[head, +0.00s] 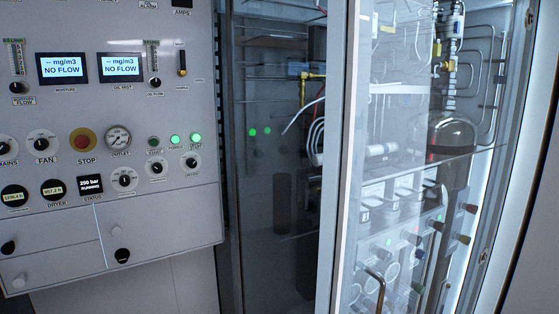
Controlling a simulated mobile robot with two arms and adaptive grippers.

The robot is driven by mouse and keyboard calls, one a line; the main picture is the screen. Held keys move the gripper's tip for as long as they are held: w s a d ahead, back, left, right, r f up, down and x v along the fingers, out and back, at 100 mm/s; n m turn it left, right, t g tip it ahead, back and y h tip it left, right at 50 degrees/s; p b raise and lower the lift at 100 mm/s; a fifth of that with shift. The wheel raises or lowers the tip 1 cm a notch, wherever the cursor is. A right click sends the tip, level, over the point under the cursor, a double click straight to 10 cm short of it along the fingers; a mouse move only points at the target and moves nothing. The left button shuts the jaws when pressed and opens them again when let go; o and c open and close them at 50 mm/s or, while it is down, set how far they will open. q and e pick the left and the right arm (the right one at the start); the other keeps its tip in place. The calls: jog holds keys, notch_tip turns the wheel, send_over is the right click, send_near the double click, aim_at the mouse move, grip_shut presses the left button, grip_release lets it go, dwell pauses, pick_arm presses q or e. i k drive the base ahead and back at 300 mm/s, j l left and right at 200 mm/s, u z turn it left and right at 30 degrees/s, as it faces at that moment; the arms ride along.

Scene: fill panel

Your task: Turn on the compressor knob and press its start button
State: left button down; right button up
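The grey control panel (105,110) fills the left of the head view. Its lower row has a fan knob (42,146), a red stop button on a yellow ring (83,141) and an outlet gauge (118,139). To their right are a dark round button or lamp (154,142) and two lit green ones (174,140). Below these sit black knobs on white dials, at lower left (124,180), middle (157,168) and right (192,163). Their labels are too small to tell which is the compressor knob or start button. Neither gripper is in view.
A small status display (90,184) is lit; its text is hard to read. Two screens (121,67) read "NO FLOW". Drawer fronts with knobs (122,255) lie below. A framed glass door (341,150) stands right of the panel, with pipework (450,60) behind glass.

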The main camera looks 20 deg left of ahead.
aim_at(157, 169)
jog(key=u, duration=1.35)
